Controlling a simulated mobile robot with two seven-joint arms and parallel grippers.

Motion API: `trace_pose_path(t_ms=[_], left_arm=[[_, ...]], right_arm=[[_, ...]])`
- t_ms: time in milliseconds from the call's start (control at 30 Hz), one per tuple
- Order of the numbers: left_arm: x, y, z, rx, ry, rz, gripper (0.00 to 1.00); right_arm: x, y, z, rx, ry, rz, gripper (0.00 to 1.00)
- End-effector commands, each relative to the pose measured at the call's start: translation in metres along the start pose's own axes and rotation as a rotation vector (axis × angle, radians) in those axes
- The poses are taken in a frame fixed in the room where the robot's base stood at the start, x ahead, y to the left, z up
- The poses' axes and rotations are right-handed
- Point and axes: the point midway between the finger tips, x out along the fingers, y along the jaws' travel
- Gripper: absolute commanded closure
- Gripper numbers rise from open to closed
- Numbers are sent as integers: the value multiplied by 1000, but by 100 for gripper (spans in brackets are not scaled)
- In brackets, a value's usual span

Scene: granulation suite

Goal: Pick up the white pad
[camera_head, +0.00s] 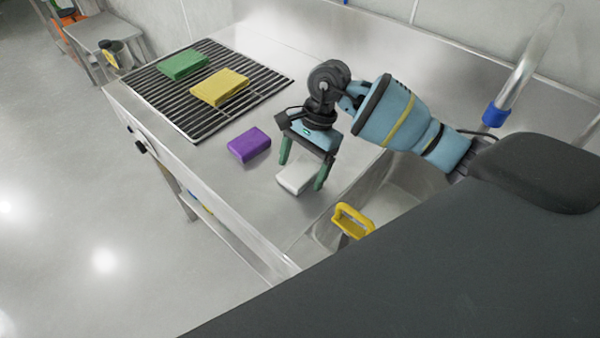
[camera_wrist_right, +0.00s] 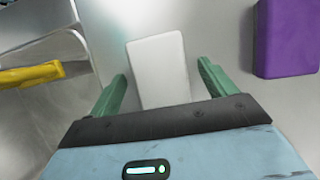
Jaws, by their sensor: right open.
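The white pad (camera_head: 294,178) lies flat on the steel counter beside the sink in the head view. It also shows in the right wrist view (camera_wrist_right: 158,68), where its near end lies between the green fingers. My right gripper (camera_head: 302,173) is open above the pad, one finger on each side of it. In the wrist view the right gripper (camera_wrist_right: 160,88) has visible gaps between both fingers and the pad. I cannot tell how far the fingertips are above the counter. My left gripper is not in view.
A purple pad (camera_head: 249,145) lies left of the white one. Green (camera_head: 183,65) and yellow (camera_head: 219,88) pads lie on the black drain rack (camera_head: 262,78). A yellow-handled tool (camera_head: 352,221) stands in the sink (camera_head: 400,190) at right. The counter's front edge is close.

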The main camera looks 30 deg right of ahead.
Motion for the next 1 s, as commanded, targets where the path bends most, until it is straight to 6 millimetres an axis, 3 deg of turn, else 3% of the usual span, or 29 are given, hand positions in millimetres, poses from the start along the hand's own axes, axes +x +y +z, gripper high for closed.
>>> trace_pose_path(t_ms=[633, 1000], left_arm=[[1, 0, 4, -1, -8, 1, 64], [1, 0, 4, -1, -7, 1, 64]], right_arm=[[3, 0, -1, 0, 0, 0, 16], [3, 0, -1, 0, 0, 0, 64]])
